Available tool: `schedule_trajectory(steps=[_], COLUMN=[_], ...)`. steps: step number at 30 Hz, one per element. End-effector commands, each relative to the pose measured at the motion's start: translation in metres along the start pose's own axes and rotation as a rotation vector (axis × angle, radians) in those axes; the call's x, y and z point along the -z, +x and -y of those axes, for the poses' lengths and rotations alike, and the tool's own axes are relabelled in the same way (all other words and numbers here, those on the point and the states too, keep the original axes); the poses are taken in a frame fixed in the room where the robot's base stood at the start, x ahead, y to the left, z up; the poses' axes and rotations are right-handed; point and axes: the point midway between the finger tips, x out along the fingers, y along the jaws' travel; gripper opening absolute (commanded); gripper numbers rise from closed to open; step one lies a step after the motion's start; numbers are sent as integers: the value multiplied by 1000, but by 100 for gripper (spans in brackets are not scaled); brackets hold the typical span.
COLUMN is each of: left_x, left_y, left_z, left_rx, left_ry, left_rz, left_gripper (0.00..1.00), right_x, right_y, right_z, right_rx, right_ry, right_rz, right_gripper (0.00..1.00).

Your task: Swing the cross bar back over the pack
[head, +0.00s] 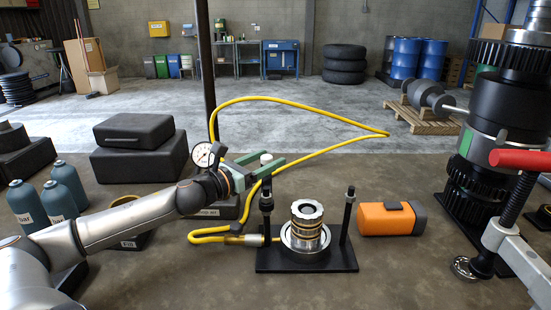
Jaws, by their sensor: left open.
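The pack (306,225), a stack of metal rings, stands upright on a black base plate (340,262) between two posts. The left post (266,205) has a dark fitting at its upper end. The right post (348,215) stands free with a small nut at its top. No bar spans the top of the pack. I cannot make out the cross bar clearly; it may be partly hidden behind my gripper at the left post. My left gripper (268,164) has green fingers, is open, and is above the left post, around or close to a pale cap (266,158). My right gripper is not in view.
A yellow hose (300,102) loops behind the pack to a coupling left of the base. A gauge (208,155) is by my left wrist. An orange block (392,218) lies right of the base. A red-handled clamp (520,160) and tall gear assembly stand at right, blue bottles (55,200) at left.

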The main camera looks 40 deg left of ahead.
Motion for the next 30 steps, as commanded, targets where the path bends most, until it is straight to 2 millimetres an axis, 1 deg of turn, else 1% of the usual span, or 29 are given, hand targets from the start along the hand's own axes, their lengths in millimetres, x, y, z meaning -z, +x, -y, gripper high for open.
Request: schedule_trajectory(steps=[3, 15, 21, 30], left_x=[-2, -2, -1, 0], left_y=[8, 28, 32, 33], left_z=[-1, -1, -1, 0], left_rx=[-1, -3, -1, -1], left_ry=[5, 0, 3, 3], left_rz=[4, 2, 0, 0], left_gripper=[67, 67, 67, 67], right_x=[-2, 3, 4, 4], right_y=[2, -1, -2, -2], right_z=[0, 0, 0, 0], right_rx=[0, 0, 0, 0], right_ry=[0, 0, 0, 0], right_rz=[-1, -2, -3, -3], right_gripper=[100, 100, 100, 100])
